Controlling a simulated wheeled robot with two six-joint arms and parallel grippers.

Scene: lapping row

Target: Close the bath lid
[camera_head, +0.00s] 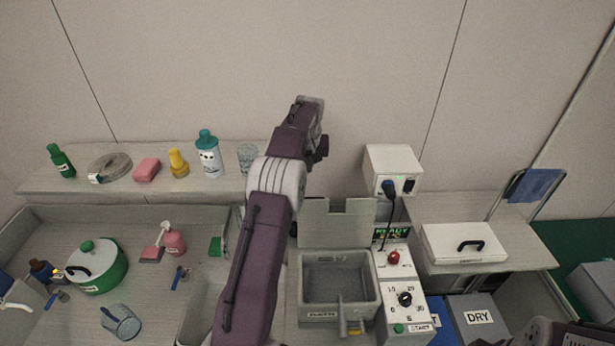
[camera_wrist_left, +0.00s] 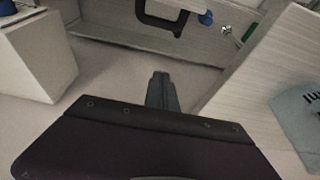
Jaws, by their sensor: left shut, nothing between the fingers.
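The bath (camera_head: 303,290) is a grey open-topped tank with a BATH label on its front. Its lid (camera_head: 338,225) is a pale panel with a notch in its top edge, standing up at the back of the bath, so the bath is open. My left arm reaches up past the left of the bath. My left gripper (camera_head: 310,103) is high against the wall, above and behind the lid, apart from it; its fingertips are hard to make out there. In the left wrist view the left gripper (camera_wrist_left: 162,92) is shut and empty. My right gripper is not seen.
A control panel (camera_head: 402,300) with a red button stands right of the bath, a white box (camera_head: 393,170) behind it. A shelf (camera_head: 110,185) with bottles and a glass runs left. A sink holds a green pot (camera_head: 97,272).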

